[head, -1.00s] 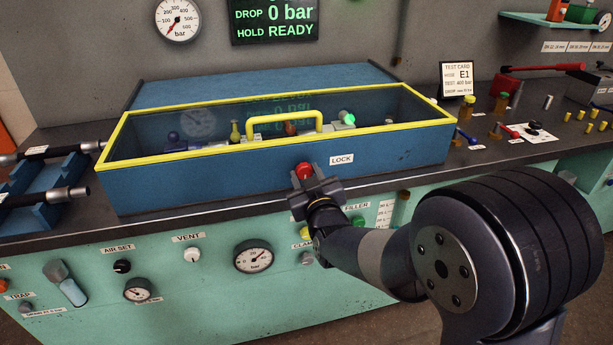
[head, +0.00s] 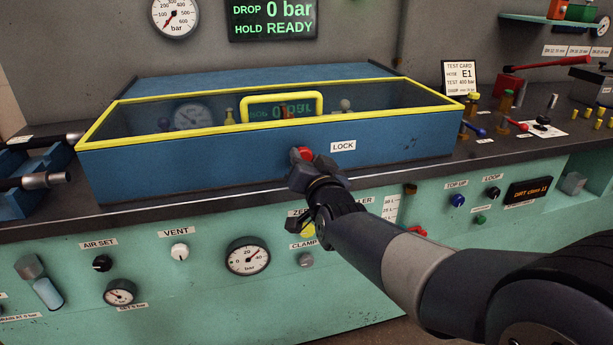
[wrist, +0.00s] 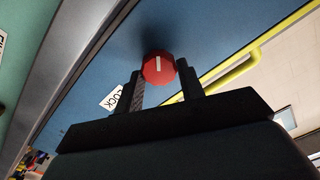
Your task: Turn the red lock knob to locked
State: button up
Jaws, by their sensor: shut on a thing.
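The red lock knob (head: 304,153) sits on the front face of the blue box (head: 220,172), just left of the LOCK label (head: 343,146). My gripper (head: 301,165) is at the knob, and its body hides part of it in the head view. In the wrist view the red knob (wrist: 158,68) lies between the tips of my two fingers (wrist: 160,85), with a white mark on its face. The fingers are shut on it. The box has a yellow-framed clear lid, which is down.
A yellow handle (head: 283,107) stands up from the lid above the knob. Below the counter edge are a gauge (head: 248,257), the VENT knob (head: 180,252) and other panel controls. Hose ends (head: 42,181) lie at the left. A red lever (head: 545,63) is at the back right.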

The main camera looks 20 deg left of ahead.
jog(key=shift+d+f+m+b, duration=0.1)
jog(key=shift+m+b, duration=2.15)
jog(key=shift+m, duration=0.15)
jog(key=shift+f+m+b, duration=0.1)
jog(key=shift+m+b, duration=2.15)
jog(key=shift+m, duration=0.15)
jog(key=o, duration=1)
jog(key=p+v, duration=0.1)
jog(key=v, duration=0.9)
jog(key=shift+s+d, duration=0.2)
jog(key=shift+s, duration=0.1)
